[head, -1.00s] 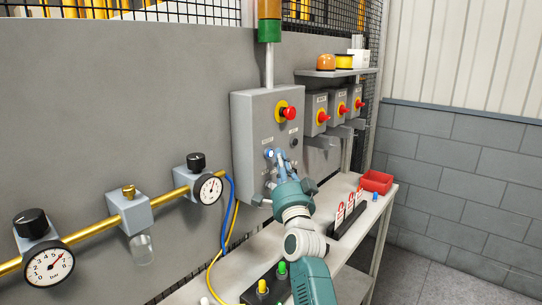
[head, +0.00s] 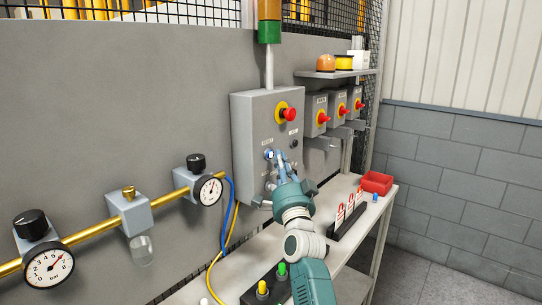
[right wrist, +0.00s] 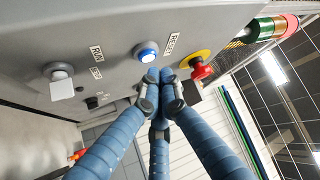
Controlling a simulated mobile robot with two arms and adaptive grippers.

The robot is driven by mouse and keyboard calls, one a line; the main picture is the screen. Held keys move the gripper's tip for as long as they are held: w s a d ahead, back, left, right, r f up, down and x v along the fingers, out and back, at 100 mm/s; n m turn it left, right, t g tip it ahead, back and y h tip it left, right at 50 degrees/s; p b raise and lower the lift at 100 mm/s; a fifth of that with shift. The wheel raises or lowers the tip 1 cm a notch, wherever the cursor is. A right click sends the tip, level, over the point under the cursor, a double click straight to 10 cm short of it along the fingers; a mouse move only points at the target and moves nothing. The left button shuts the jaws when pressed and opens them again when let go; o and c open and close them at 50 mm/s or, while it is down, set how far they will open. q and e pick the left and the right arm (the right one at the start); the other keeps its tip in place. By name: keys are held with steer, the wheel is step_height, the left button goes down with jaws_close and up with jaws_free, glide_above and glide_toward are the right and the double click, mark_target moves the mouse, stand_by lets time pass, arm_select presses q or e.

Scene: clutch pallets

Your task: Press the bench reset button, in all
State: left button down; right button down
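The reset button is a round blue button with a pale ring on the grey control box (head: 252,115). In the head view the button (head: 268,154) sits just left of my right fingertips. In the right wrist view the button (right wrist: 147,52) shows beside a RESET label (right wrist: 173,43). My right gripper (head: 280,156) has its blue fingers drawn together, with nothing between them. Its fingertips (right wrist: 159,80) lie just below the button in the right wrist view and look apart from it. Whether the button is pushed in is not clear. My left gripper is out of view.
A red emergency button (head: 289,114) on a yellow collar sits above the reset button. A white switch (right wrist: 61,83) is on the same panel. Below, the bench holds a black block (head: 265,287) with coloured buttons, a tag rack (head: 347,221) and a red bin (head: 377,182).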

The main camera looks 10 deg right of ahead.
steer(key=shift+w+a, duration=0.1)
steer(key=shift+w, duration=0.05)
steer(key=shift+w+a, duration=0.2)
stand_by(0.3)
steer(key=shift+w+a, duration=0.25)
steer(key=shift+w, duration=0.1)
stand_by(0.8)
steer(key=shift+s, duration=0.1)
steer(key=shift+s+d, duration=0.5)
steer(key=shift+s, duration=0.1)
steer(key=s+d+p, duration=0.1)
steer(key=s, duration=0.1)
steer(key=s+d+p, duration=0.1)
steer(key=s+d, duration=0.1)
stand_by(0.6)
